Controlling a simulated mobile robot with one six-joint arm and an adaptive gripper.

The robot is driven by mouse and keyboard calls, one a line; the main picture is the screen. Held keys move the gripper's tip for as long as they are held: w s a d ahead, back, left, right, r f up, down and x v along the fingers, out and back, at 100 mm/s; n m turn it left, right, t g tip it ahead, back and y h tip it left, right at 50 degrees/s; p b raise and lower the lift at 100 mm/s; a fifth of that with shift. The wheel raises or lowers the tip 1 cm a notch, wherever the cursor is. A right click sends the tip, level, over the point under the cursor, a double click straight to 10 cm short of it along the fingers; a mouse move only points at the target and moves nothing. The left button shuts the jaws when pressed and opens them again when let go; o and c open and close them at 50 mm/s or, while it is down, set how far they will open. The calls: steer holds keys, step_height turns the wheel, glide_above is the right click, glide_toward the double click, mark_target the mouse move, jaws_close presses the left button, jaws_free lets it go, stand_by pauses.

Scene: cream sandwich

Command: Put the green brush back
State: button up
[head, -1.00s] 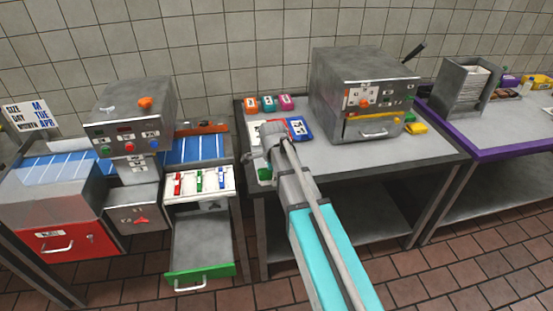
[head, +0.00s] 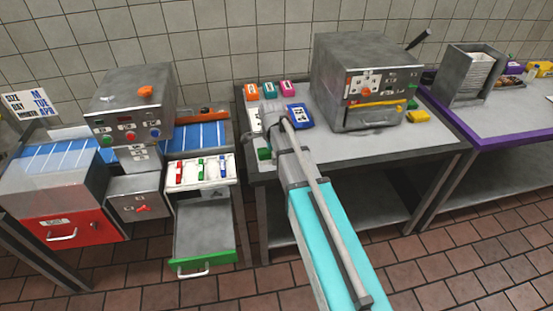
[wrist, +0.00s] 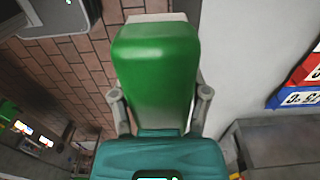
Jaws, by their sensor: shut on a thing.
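The green brush (wrist: 155,75) shows in the wrist view as a green block with a pale far end. My gripper (wrist: 160,103) is shut on it, one finger at each side. In the head view my gripper (head: 268,125) is over the left front part of the middle table (head: 340,155). A small green part of the brush (head: 264,154) shows under it near the table's front edge. My gripper and arm hide the rest, and I cannot tell how high the brush is held.
Small orange, green and pink blocks (head: 269,88) lie at the table's back left, with a blue-edged card (head: 300,116) nearer. A grey machine (head: 365,75) stands to the right. Left of the table, a green-fronted drawer (head: 205,262) hangs open below a switch panel (head: 202,172).

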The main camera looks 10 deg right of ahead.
steer(key=w+d+f+b, duration=0.1)
steer(key=w+f+b, duration=0.1)
steer(key=w, duration=0.1)
steer(key=w+d+f+b, duration=0.1)
steer(key=w+f+b, duration=0.1)
steer(key=w+f, duration=0.1)
steer(key=w+d+f+b, duration=0.1)
steer(key=w+f+b, duration=0.1)
steer(key=w+b, duration=0.1)
steer(key=shift+w+f, duration=0.35)
steer(key=shift+w, duration=0.4)
steer(key=shift+w+d+f+b, duration=0.1)
steer(key=shift+w+f+b, duration=0.3)
steer(key=shift+b, duration=0.1)
steer(key=shift+w+d+f+b, duration=0.1)
steer(key=shift+w+f+b, duration=0.25)
steer(key=shift+f+b, duration=1.6)
steer(key=shift+b, duration=0.05)
steer(key=shift+f, duration=0.15)
steer(key=o, duration=1.1)
